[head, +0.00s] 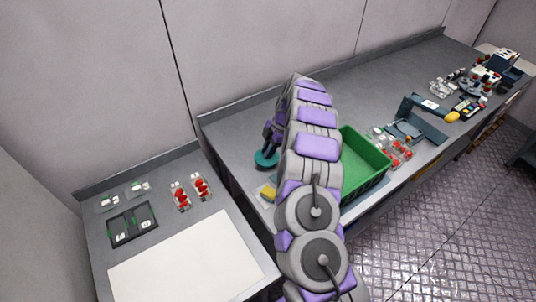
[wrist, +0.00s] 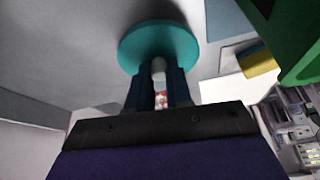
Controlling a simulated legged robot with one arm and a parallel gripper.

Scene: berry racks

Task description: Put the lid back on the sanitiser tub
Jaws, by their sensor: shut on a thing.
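A round teal lid (wrist: 158,40) with a pale knob (wrist: 159,68) shows in the wrist view. My gripper (wrist: 160,78) is shut on the knob, with one dark blue finger on each side. In the head view the teal lid (head: 266,161) is at the end of my gripper (head: 268,146), over the left part of the long grey bench. I cannot tell how far the lid is above the bench. I cannot make out the sanitiser tub in either view; my arm and the lid hide part of the bench.
A green crate (head: 379,183) stands to the right of my arm. A yellow block (head: 268,194) lies on something pale near the bench's front left. Punnets of red berries (head: 397,154) and a dark blue stand (head: 427,127) are further right.

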